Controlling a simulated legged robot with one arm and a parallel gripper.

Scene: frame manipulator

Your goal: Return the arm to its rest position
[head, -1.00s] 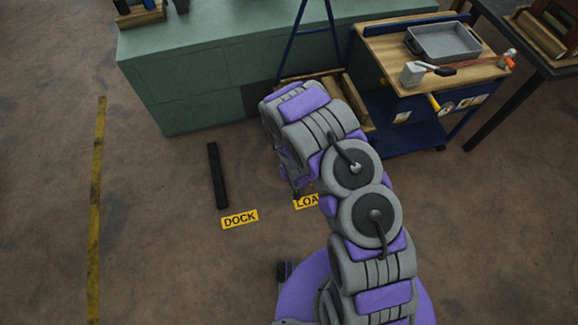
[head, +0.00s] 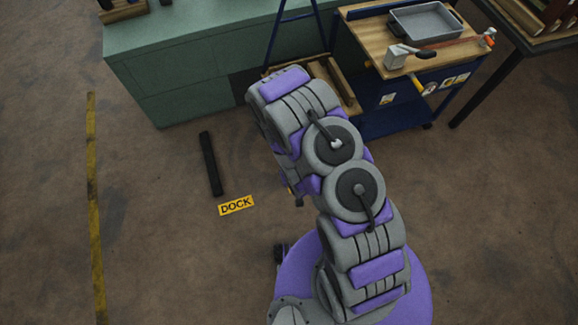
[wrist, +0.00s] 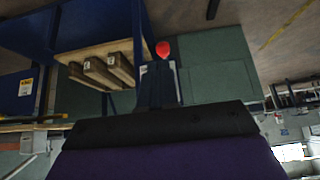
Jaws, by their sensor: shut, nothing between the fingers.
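My arm (head: 335,165) is folded in the head view, its grey and purple links rising from the round purple base (head: 415,290) toward the bench. The end of the arm is mostly hidden behind its own links there. In the wrist view my gripper (wrist: 158,75) shows as a narrow dark shape beyond a dark bracket and a purple housing. Its fingers are together with nothing between them. A small red tip (wrist: 163,49) shows at the far end of that shape; I cannot tell what it belongs to.
A green bench (head: 200,75) stands at the upper left. A blue cart (head: 395,120) with a wooden top carries a grey tray (head: 428,24) and tools. A dark table (head: 500,60) is at the upper right. A black bar (head: 210,163) lies near the DOCK label (head: 237,206). Left floor is open.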

